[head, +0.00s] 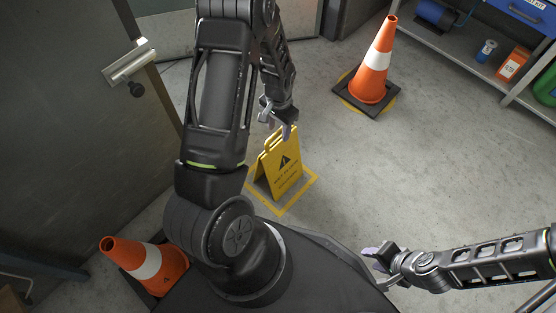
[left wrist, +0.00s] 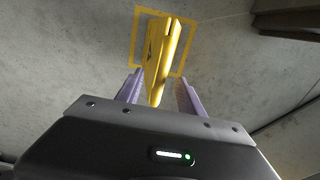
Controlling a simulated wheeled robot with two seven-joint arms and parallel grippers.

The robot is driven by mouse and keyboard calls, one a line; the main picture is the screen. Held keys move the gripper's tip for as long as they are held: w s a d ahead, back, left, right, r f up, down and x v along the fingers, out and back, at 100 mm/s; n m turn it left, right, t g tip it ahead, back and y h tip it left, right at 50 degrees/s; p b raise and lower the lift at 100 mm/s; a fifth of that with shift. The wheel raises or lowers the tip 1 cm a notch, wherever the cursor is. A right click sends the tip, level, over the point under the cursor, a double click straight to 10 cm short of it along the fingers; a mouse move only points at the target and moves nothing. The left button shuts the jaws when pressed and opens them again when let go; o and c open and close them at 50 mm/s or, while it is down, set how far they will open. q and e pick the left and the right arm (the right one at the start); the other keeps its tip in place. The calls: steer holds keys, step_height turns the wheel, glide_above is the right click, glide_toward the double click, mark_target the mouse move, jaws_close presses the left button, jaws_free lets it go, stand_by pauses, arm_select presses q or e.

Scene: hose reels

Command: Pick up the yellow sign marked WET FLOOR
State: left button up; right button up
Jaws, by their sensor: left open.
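The yellow WET FLOOR sign (head: 279,174) stands upright on the floor inside a yellow taped square, below the middle of the head view. My left gripper (head: 279,125) is open just above the sign's handle in the head view. In the left wrist view the sign (left wrist: 167,62) shows between the two open fingers of my left gripper (left wrist: 158,95), with no visible grip on it. My right gripper (head: 380,262) is at the lower right, away from the sign; its jaw state is unclear.
An orange cone (head: 373,67) on a black base stands at the upper right. Another cone (head: 149,264) is at the lower left. A shelf (head: 463,53) with containers is at the right. A door (head: 75,110) is on the left. The floor right of the sign is clear.

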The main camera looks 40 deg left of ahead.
arm_select(q)
step_height(320, 180, down, 5)
steer(key=shift+s+f+b, duration=0.1)
steer(key=shift+b, duration=1)
steer(key=shift+c, duration=0.6)
jaws_close()
stand_by(0.4)
